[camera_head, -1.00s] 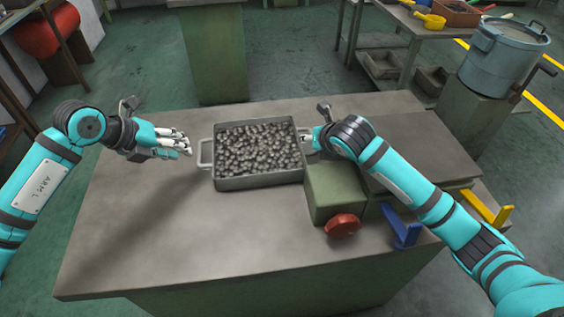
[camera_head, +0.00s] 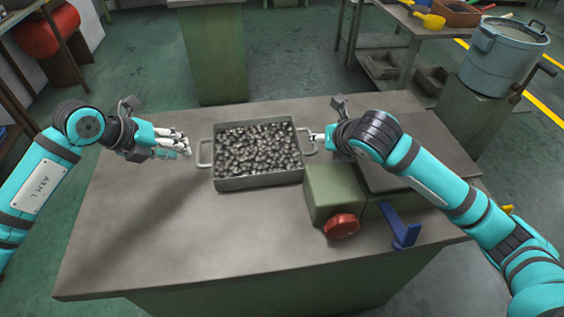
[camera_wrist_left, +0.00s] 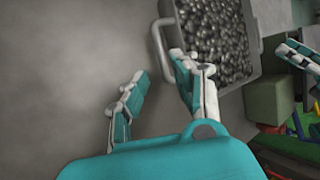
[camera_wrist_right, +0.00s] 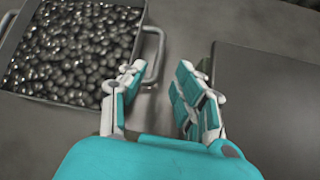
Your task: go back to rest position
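My left gripper (camera_head: 180,145) is to the left of the grey metal tray (camera_head: 258,182), its fingers short of the tray's left handle. In the left wrist view its fingers (camera_wrist_left: 155,85) are apart with bare table between them. My right gripper (camera_head: 318,138) is at the tray's right side, by the right handle, and partly hidden behind my own wrist in the head view. In the right wrist view its fingers (camera_wrist_right: 160,85) are spread with nothing between them, and the handle lies just left of them. The tray sits flat on the workbench, full of dark round metal pieces (camera_head: 258,147).
The workbench (camera_head: 150,240) has free room at its front left. A green block with a red knob (camera_head: 341,226) and a blue lever (camera_head: 400,228) stand right of the tray, under my right arm. A large grey pot (camera_head: 503,60) stands at the back right.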

